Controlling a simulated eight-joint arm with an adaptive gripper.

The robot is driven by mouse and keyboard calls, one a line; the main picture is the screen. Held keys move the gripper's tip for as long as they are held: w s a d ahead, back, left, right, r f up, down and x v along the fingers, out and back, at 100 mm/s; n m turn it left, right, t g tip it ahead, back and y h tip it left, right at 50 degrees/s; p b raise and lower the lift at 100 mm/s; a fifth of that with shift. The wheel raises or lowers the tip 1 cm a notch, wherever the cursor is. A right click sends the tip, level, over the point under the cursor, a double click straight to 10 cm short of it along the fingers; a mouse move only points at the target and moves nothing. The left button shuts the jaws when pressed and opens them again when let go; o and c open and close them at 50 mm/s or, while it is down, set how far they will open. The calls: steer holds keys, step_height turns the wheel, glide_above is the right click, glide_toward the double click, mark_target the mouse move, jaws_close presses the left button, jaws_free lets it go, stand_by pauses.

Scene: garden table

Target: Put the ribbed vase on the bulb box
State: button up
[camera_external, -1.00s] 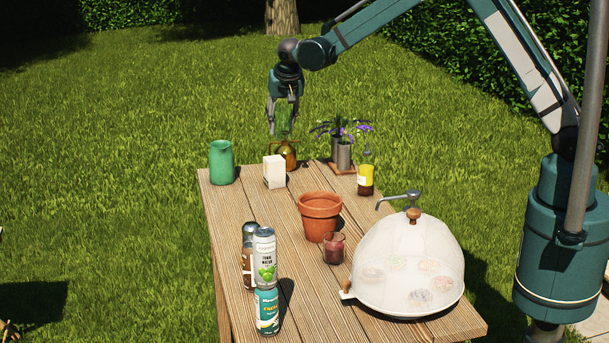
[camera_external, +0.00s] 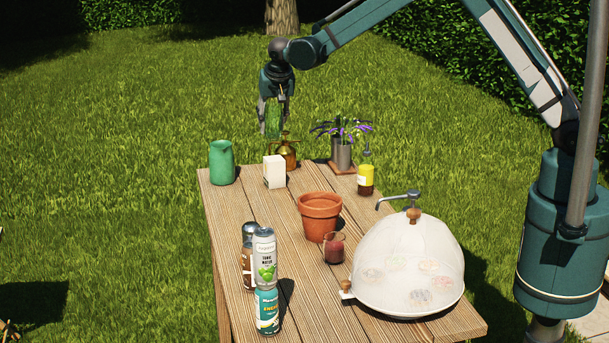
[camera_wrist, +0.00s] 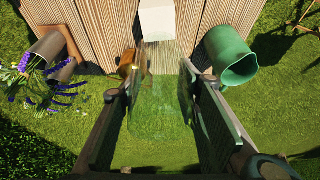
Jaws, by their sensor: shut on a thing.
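The ribbed vase (camera_external: 273,121) is green, clear glass. My gripper (camera_external: 273,108) is shut on it and holds it in the air at the far end of the table, behind the white box and close to the brass mister in the picture. In the wrist view the see-through vase (camera_wrist: 160,110) stands between my two fingers. The bulb box seems to be the small white box (camera_external: 274,172) standing on the far part of the table. It also shows at the top of the wrist view (camera_wrist: 157,20). Its visible top is bare.
A green jug (camera_external: 222,163) stands left of the box, and a brass mister (camera_external: 287,153) behind it. Potted purple flowers (camera_external: 343,145) and a yellow-labelled bottle (camera_external: 366,178) stand right. A terracotta pot (camera_external: 320,217), cans (camera_external: 265,270) and a mesh dome (camera_external: 410,265) are nearer.

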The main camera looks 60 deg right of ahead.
mark_target(276, 112)
steer(key=shift+f, duration=1.85)
steer(key=shift+f, duration=1.85)
steer(key=shift+f, duration=0.2)
steer(key=o, duration=1)
steer(key=shift+c, duration=0.2)
steer(key=shift+r, duration=0.15)
steer(key=shift+v, duration=6.05)
steer(key=shift+d, duration=0.1)
